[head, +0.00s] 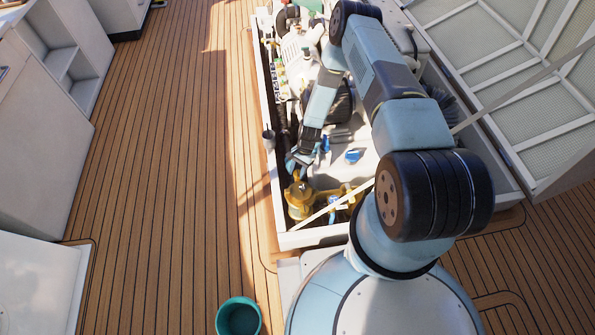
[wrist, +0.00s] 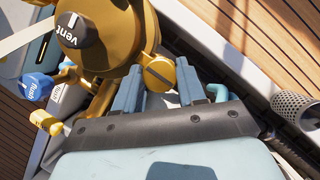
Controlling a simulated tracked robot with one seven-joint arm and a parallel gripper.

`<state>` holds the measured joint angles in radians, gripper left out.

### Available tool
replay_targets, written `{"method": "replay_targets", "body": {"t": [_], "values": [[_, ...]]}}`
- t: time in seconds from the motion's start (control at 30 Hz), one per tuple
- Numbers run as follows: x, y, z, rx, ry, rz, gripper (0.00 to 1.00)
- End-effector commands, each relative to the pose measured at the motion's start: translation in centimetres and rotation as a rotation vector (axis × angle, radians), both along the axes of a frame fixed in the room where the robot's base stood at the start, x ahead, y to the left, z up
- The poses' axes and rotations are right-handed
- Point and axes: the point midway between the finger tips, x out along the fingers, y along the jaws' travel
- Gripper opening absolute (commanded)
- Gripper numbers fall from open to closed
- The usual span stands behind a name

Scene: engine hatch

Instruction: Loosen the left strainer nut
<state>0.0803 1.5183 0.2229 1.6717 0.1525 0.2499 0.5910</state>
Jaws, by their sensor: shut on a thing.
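In the wrist view the gold strainer (wrist: 112,65) fills the upper left, with a black knob (wrist: 72,30) marked "vent" on its lid. A round gold nut (wrist: 158,75) with a slot across its face sits at the strainer's side. My gripper (wrist: 158,70) has its two blue-grey fingers on either side of this nut and is shut on it. The fingers hide the nut's sides. In the head view my gripper (head: 296,164) reaches down just above the gold strainer (head: 299,199) at the hatch's near left corner; the nut is too small to make out there.
A blue "flush" handle (wrist: 38,87) is left of the strainer. A grey perforated cylinder (wrist: 297,107) lies at the right by the hatch edge. The raised hatch lid (head: 520,140) stands at right. A teal bucket (head: 238,317) stands on the deck, which is open at left.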

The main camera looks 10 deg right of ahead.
Motion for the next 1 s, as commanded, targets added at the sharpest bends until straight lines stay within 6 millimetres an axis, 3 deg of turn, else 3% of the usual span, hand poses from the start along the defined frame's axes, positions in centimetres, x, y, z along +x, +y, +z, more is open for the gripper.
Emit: {"method": "replay_targets", "body": {"t": [0.37,1.0], "values": [[0.04,0.22,0.04,0.003,0.000,0.141,0.09],[0.13,0.52,0.02,0.003,0.001,0.729,0.09]]}}
